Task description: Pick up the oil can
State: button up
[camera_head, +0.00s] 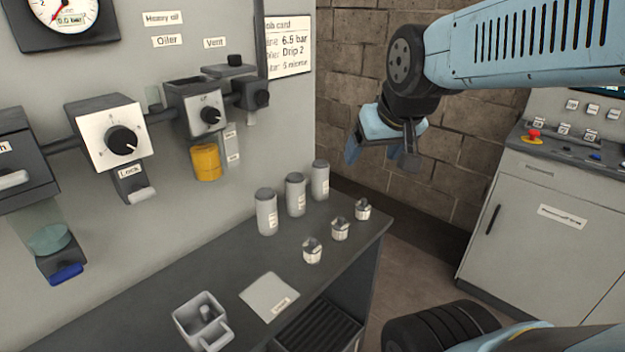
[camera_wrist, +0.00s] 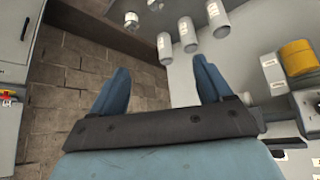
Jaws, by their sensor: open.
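No can is labelled plainly enough to name as the oil can. A grey open box with a handle (camera_head: 190,335) sits near the bench's front. My gripper (camera_head: 383,160) is open and empty, above and beyond the bench's right end. In the wrist view, my gripper (camera_wrist: 162,78) has nothing between its fingers.
The dark bench (camera_head: 215,275) runs along a grey panel with a knobbed air unit (camera_head: 103,135) and a yellow bowl (camera_head: 206,162). A flat labelled pad (camera_head: 268,296) lies on it. A brick wall (camera_head: 350,70) stands behind; a control cabinet (camera_head: 540,215) is at right.

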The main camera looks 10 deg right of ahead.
jog(key=shift+o, duration=1.1)
jog(key=w+f+t, duration=0.2)
jog(key=w+f, duration=0.1)
jog(key=w, duration=0.7)
jog(key=w+f+t, duration=0.2)
jog(key=w+t, duration=0.1)
jog(key=w, duration=0.8)
jog(key=shift+a+f, duration=0.4)
jog(key=t+h, duration=0.1)
jog(key=t, duration=0.5)
send_over(322, 173)
jog(key=s, duration=0.3)
notch_tip(322, 173, down, 10)
jog(key=shift+m, duration=0.4)
notch_tip(322, 173, down, 8)
jog(key=shift+w+r, duration=0.1)
jog(key=shift+r, duration=0.05)
jog(key=shift+w+f, duration=0.2)
jog(key=shift+w+d, duration=0.2)
jog(key=shift+w, duration=3.35)
jog(key=shift+r, duration=0.1)
